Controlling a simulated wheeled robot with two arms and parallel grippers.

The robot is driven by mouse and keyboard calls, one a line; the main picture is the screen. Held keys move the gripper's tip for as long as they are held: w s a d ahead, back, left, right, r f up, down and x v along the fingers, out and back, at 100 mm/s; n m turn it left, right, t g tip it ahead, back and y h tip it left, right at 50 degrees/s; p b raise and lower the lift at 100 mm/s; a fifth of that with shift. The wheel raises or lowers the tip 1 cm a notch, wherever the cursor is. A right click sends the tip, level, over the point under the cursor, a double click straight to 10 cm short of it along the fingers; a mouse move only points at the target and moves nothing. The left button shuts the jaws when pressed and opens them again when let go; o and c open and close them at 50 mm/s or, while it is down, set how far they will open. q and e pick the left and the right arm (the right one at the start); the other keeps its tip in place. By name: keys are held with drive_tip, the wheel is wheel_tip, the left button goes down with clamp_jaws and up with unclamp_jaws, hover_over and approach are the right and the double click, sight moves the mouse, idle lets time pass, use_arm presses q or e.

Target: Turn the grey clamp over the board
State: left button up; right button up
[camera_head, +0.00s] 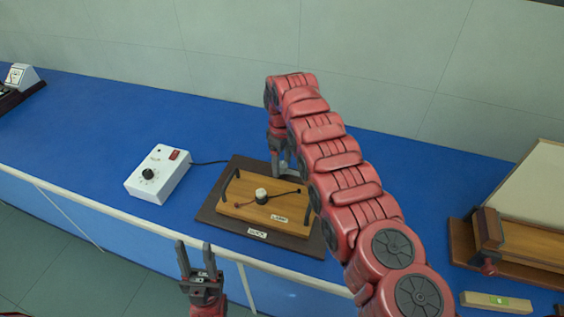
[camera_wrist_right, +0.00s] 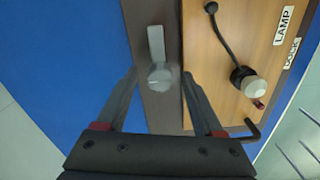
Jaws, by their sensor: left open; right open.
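The grey clamp (camera_wrist_right: 156,42) shows in the right wrist view on the dark dock base (camera_wrist_right: 140,20). Its bar lies along the edge of the wooden lamp board (camera_wrist_right: 205,70), beside the board and not across it. My right gripper (camera_wrist_right: 160,73) is open, one finger on each side of the clamp's round end; contact is not clear. In the head view the wooden board (camera_head: 240,207) sits on the dark dock base (camera_head: 213,212), and my right gripper (camera_head: 283,168) is at its far edge, partly hiding the clamp. My left gripper (camera_head: 194,246) is open and empty before the bench.
The board carries a white lamp (camera_head: 261,195), dark leads and black handles. A white control box (camera_head: 158,174) with a cable stands to the left. A wooden apparatus (camera_head: 520,237) stands at the right.

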clamp_jaws()
idle(0.3)
drive_tip(key=shift+f+m+b, duration=0.2)
drive_tip(key=shift+m+b, duration=1.05)
drive_tip(key=shift+m, duration=0.35)
drive_tip(key=m+b, duration=0.1)
drive_tip(key=m, duration=0.2)
drive_tip(key=shift+r+m+b, duration=0.1)
drive_tip(key=shift+m+b, duration=0.2)
drive_tip(key=shift+b, duration=0.1)
drive_tip(key=shift+m, duration=0.9)
drive_tip(key=m, duration=0.2)
drive_tip(key=shift+r+m+b, duration=0.1)
drive_tip(key=shift+m+b, duration=0.2)
drive_tip(key=m, duration=0.5)
drive_tip(key=shift+m+p, duration=0.3)
drive_tip(key=shift+m, duration=0.1)
